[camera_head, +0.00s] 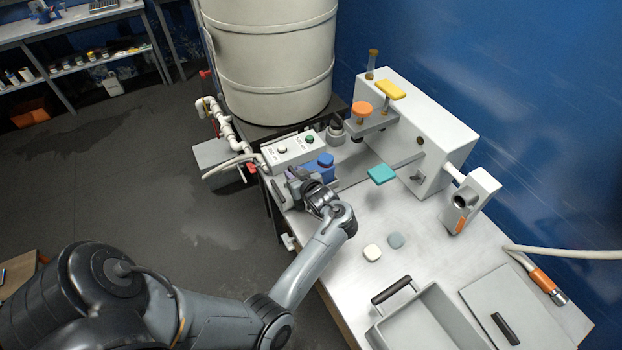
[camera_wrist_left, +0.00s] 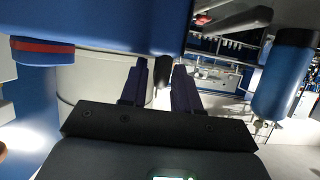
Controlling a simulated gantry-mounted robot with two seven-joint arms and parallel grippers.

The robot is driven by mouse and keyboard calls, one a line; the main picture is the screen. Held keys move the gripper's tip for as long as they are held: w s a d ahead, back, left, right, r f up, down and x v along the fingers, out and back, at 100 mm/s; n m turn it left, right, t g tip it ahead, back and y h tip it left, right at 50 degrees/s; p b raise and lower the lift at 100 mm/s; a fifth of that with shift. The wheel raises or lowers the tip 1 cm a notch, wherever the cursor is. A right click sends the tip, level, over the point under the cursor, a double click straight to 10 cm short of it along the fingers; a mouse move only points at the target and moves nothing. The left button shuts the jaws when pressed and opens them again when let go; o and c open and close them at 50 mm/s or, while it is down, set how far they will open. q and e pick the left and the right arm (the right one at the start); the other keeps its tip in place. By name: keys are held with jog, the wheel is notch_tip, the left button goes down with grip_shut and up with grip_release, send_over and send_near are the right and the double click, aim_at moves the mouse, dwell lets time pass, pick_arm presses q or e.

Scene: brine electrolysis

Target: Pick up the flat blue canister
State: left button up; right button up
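The flat blue canister seems to be the blue body (camera_head: 318,167) beside the white control box in the head view; a blue round cap stands on top. My left gripper (camera_head: 294,181) is right beside it, on the near side. In the left wrist view, a large blue body (camera_wrist_left: 110,20) fills the top left, close to the fingertips. The two dark fingers of the left gripper (camera_wrist_left: 159,70) stand apart with a gap between them. I cannot tell whether they touch the blue body. My right gripper is not in view.
A white control box (camera_head: 293,150) with buttons stands behind the gripper, with pipes to its left. A large beige tank (camera_head: 270,60) rises behind. A teal block (camera_head: 382,174) lies to the right. A grey tray (camera_head: 428,318) sits at the front. The middle of the table is mostly clear.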

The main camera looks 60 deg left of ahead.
pick_arm(q)
grip_shut()
dwell(1.0)
jog(key=shift+r, duration=0.15)
